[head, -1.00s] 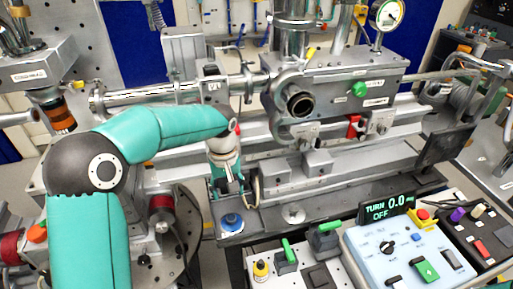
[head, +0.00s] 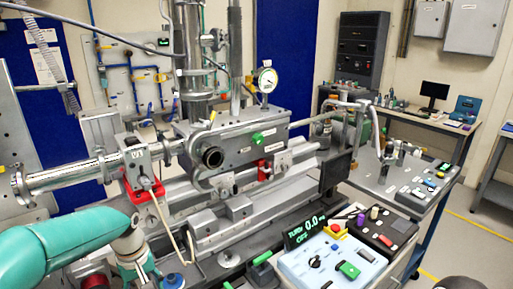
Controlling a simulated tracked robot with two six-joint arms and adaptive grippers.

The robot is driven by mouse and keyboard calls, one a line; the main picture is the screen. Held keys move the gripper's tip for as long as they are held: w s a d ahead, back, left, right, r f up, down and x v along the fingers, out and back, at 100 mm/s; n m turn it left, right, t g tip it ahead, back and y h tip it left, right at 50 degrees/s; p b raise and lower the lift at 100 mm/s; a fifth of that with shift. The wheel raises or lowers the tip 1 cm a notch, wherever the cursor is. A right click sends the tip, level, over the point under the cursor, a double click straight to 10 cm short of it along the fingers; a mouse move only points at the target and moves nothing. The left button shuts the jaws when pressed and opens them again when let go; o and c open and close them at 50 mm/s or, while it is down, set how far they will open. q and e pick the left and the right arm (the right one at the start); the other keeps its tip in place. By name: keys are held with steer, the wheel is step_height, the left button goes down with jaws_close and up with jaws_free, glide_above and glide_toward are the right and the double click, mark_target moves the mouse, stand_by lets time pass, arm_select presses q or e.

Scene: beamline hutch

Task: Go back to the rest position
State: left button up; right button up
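My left arm comes in from the lower left in the head view, teal with a pale wrist. Its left gripper (head: 142,274) points down at the bottom edge, in front of the beamline's lower rail. The fingers are small and partly cut off, so I cannot tell whether they are open or shut. Nothing is clearly seen in them. A blue round knob (head: 173,281) is close to its right. My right gripper is not in view.
The beamline chamber (head: 232,145) with a gauge (head: 267,80) fills the middle. The V1 valve (head: 138,165) has a red piece below it. A light-blue control box (head: 330,262) with a "TURN 0.0 OFF" display (head: 305,231) stands lower right. Open floor shows at far right.

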arm_select(q)
steer(key=s+d+f+m+h, duration=0.1)
steer(key=s+d+f, duration=0.3)
steer(key=s+f, duration=0.3)
steer(key=s+d+f+m+h, duration=0.1)
steer(key=s+d+f, duration=0.4)
steer(key=f, duration=0.6)
steer(key=s+d+f+m+h, duration=0.2)
steer(key=s+d+f, duration=0.3)
steer(key=s+f, duration=0.4)
steer(key=shift+s+d+f+m+t, duration=0.15)
steer(key=shift+s+f+m+t, duration=0.2)
steer(key=shift+s+m, duration=0.2)
